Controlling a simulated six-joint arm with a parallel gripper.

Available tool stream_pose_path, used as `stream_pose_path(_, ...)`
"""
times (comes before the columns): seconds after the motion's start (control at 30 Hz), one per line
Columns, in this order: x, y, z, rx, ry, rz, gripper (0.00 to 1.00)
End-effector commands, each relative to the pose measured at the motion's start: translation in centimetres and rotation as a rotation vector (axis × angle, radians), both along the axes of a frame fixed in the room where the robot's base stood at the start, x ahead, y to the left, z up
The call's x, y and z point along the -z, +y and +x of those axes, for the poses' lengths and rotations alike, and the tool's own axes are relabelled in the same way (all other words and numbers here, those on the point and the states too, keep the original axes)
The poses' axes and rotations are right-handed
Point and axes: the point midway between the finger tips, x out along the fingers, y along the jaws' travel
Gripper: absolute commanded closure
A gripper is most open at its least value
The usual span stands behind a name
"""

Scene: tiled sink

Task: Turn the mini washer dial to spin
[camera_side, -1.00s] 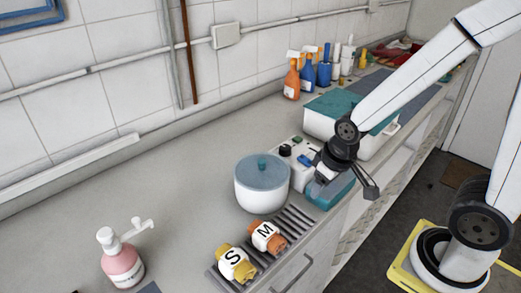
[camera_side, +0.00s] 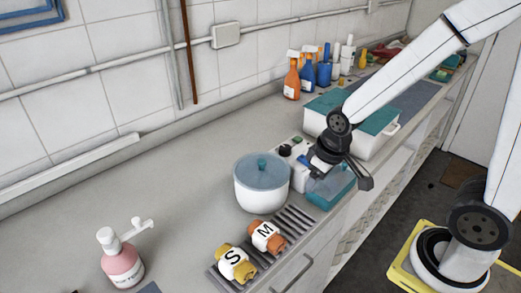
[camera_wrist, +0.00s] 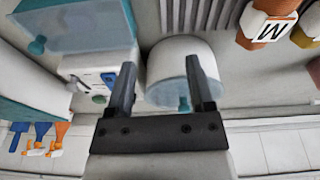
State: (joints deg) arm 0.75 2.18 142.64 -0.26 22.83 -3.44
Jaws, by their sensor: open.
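The mini washer appears as a white control panel (camera_side: 297,157) between a round white tub with a blue lid (camera_side: 262,185) and a teal-edged basin (camera_side: 335,190). The panel carries a black knob (camera_side: 285,150) and a green button (camera_side: 297,140); its markings are too small to read. In the wrist view the panel (camera_wrist: 92,68) lies left of my fingers, and the white tub (camera_wrist: 170,55) shows between them. My gripper (camera_side: 345,172) is open and empty above the basin's side of the panel. It also shows in the wrist view (camera_wrist: 160,75). My gripper hides part of the panel and basin.
A pink pump bottle (camera_side: 122,262) stands front left. A white box with a teal lid (camera_side: 345,108) is behind my gripper.

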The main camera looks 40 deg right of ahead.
Motion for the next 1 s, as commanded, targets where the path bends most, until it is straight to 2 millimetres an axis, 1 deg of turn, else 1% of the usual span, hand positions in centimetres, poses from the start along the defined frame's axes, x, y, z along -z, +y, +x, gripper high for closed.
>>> stream_pose_path(0.27,-1.5,-1.9,5.8,-0.157,0.054,-0.047,0.31)
stream_pose_path(0.4,-2.4,-3.3,9.0,-0.256,0.09,-0.071,0.31)
stream_pose_path(0.6,-3.4,-5.5,13.0,-0.391,0.14,-0.096,0.31)
stream_pose_path(0.7,-3.9,-6.5,14.5,-0.448,0.161,-0.104,0.31)
stream_pose_path(0.8,-4.2,-7.2,15.5,-0.491,0.177,-0.111,0.31)
stream_pose_path(1.0,-4.5,-7.9,16.3,-0.529,0.192,-0.115,0.31)
